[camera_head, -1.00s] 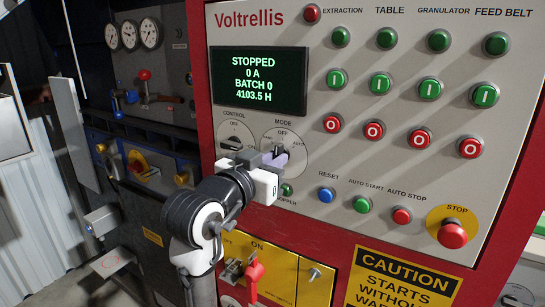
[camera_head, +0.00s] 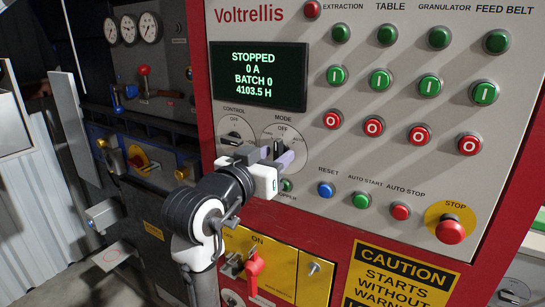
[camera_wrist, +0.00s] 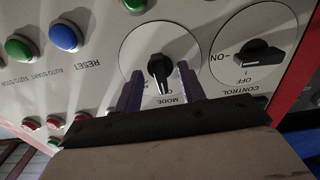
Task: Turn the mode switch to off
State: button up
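The mode switch (camera_head: 278,148) is a black knob on a round pale plate below the display. In the wrist view the knob (camera_wrist: 160,70) shows upside down, with its white-marked narrow end toward the MODE lettering. In the head view it stands about upright, toward the OFF mark. My gripper (camera_head: 268,155) is at the plate, its fingers apart on either side of the knob. In the wrist view my gripper (camera_wrist: 159,86) shows gaps between both purple fingers and the knob. Part of the dial lettering is hidden by the fingers.
The control switch (camera_head: 235,138) is left of the mode switch. A blue reset button (camera_head: 325,189) and green auto start button (camera_head: 361,200) lie below right. The display (camera_head: 258,76) reads STOPPED. A red stop button (camera_head: 450,229) is at lower right.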

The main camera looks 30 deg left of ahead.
jog(key=s, duration=0.7)
jog(key=shift+a, duration=0.3)
dwell(0.3)
